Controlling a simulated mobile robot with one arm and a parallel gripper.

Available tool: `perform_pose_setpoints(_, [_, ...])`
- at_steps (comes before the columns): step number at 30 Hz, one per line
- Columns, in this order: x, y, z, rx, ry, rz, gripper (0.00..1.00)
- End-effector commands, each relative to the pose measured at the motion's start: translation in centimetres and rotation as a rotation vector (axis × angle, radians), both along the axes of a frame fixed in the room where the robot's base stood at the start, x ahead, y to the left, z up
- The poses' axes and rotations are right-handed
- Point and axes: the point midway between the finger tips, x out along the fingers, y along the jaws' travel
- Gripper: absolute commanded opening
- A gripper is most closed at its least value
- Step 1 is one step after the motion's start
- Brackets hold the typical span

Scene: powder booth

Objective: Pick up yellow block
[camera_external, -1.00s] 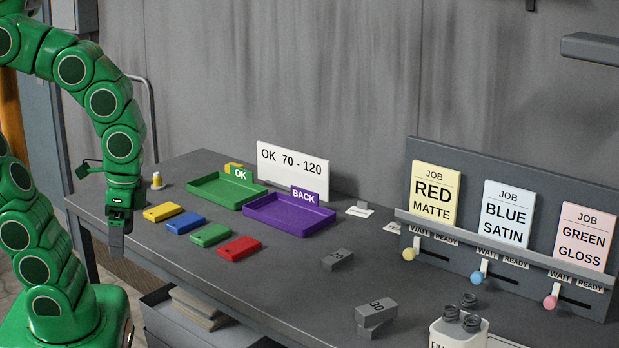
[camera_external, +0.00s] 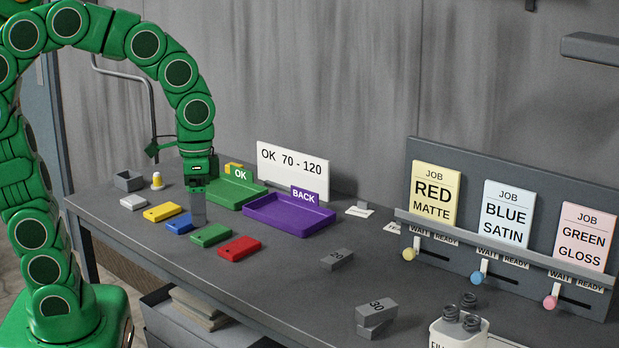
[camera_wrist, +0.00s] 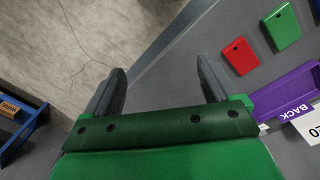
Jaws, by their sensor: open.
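The yellow block (camera_external: 163,212) lies flat on the grey table, left of the blue block (camera_external: 180,224), in the external view. It is not seen in the wrist view.
A white block (camera_external: 133,202) lies left of the yellow one. A green block (camera_external: 211,235) and a red block (camera_external: 240,248) lie to the right. The green OK tray (camera_external: 252,199) and purple BACK tray (camera_external: 318,226) stand behind. A small grey box (camera_external: 128,181) stands back left.

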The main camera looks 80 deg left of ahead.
Motion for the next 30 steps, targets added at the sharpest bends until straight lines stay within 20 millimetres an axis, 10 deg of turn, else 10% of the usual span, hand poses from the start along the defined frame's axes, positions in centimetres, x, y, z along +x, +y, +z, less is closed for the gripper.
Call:
perform_pose_setpoints(15, [11.1, 13.5, -0.1, -0.005, -0.12, 0.169, 0.89])
perform_pose_setpoints(30, [15.9, 31.9, -2.2, 0.041, -0.235, 0.354, 0.89])
